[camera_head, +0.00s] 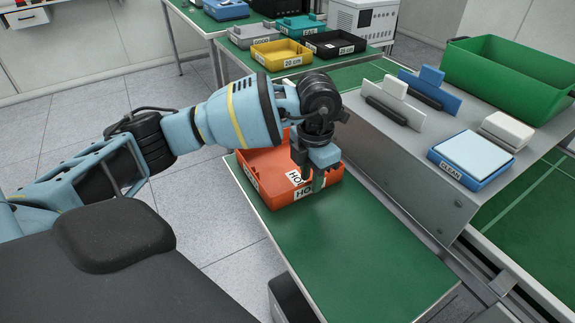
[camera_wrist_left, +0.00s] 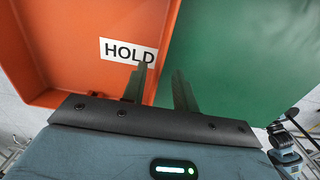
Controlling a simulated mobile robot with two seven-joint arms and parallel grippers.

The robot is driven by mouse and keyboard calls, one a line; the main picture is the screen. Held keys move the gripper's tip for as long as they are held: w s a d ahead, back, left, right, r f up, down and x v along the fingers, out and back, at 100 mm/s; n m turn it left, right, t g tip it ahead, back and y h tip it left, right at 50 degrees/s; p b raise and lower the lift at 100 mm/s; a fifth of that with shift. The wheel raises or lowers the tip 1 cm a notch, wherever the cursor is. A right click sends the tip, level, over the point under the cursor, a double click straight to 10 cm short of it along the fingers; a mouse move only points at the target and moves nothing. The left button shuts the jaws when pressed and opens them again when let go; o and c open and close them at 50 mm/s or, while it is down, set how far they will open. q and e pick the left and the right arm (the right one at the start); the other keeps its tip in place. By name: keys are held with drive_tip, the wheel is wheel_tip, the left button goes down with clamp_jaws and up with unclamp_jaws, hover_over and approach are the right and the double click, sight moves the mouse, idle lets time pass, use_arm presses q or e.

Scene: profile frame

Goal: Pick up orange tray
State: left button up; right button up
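The orange tray (camera_head: 265,168) lies on the green table top, with a white HOLD label on its wall. My left gripper (camera_head: 318,182) is at the tray's near right side, pointing down, and its arm hides part of the tray. In the left wrist view, the orange tray (camera_wrist_left: 60,50) fills the left side. There, the fingers of my left gripper (camera_wrist_left: 160,70) are apart, with the tray's edge between them: one finger over the label side, the other over green. Whether either finger touches the wall cannot be told. My right gripper is not identifiable in view.
The green table (camera_head: 350,245) is clear in front of the tray. To the right, a grey bench holds a blue CLEAN tray (camera_head: 470,180), upright panels and a large green bin (camera_head: 510,80). Yellow (camera_head: 282,55), black and teal trays stand on a table behind.

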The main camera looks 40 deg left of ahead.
use_arm(q)
drive_tip(key=shift+a+f, duration=0.1)
drive_tip(key=shift+f, duration=1.35)
clamp_jaws()
